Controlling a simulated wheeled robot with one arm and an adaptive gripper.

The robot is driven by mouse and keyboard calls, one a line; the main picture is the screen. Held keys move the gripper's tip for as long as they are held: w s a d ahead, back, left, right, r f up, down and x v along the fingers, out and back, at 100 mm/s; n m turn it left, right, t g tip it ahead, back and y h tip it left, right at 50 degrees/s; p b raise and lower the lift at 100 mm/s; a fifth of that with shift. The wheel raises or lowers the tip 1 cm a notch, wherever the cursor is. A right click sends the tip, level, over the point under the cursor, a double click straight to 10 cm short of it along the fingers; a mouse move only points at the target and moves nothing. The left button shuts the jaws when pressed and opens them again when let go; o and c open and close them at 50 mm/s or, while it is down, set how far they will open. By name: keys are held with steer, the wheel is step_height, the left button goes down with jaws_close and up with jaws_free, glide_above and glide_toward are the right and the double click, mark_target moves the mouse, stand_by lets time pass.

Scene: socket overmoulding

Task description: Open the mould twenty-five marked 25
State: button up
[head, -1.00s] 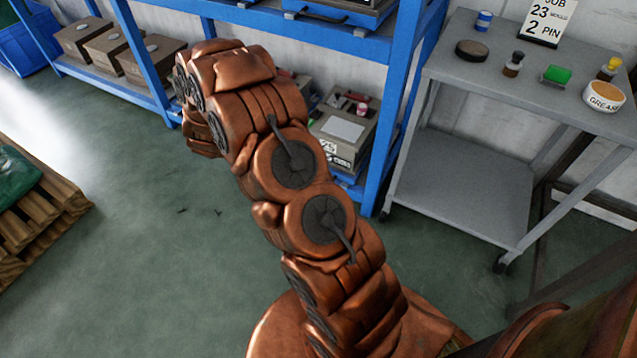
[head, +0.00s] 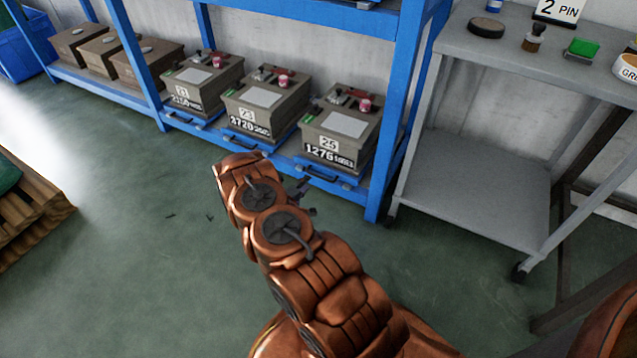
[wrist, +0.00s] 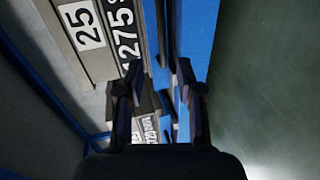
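The mould marked 25 (head: 318,148) is a grey-brown block on a blue pull-out tray on the low shelf. Its top carries a pale plate, a dark and red fitting and a pink knob. It looks shut. My gripper (head: 306,196) is in front of and below it, over the floor, apart from it. In the wrist view the mould's front with the 25 label (wrist: 84,26) fills the upper left, turned on its side. There my gripper (wrist: 155,82) shows two dark fingers spread apart with nothing held between them.
Moulds marked 23 (head: 262,106) and 21 (head: 202,84) stand to the left on the same shelf. A blue post (head: 393,125) rises just right of mould 25. A grey trolley (head: 475,180) stands further right, a wooden pallet (head: 45,225) at the left.

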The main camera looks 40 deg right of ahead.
mark_target(318, 177)
steer(key=shift+h, duration=0.3)
steer(key=shift+s+f+b+x, duration=0.1)
steer(key=shift+s+b+x, duration=0.25)
steer(key=shift+x, duration=1.05)
steer(key=shift+s+f+b+x, duration=0.15)
steer(key=shift+b+x, duration=0.35)
steer(key=shift+x, duration=0.9)
steer(key=shift+s+f+b+x, duration=0.15)
steer(key=shift+b+x, duration=0.3)
steer(key=shift+x, duration=0.95)
steer(key=shift+d, duration=0.1)
jaws_close()
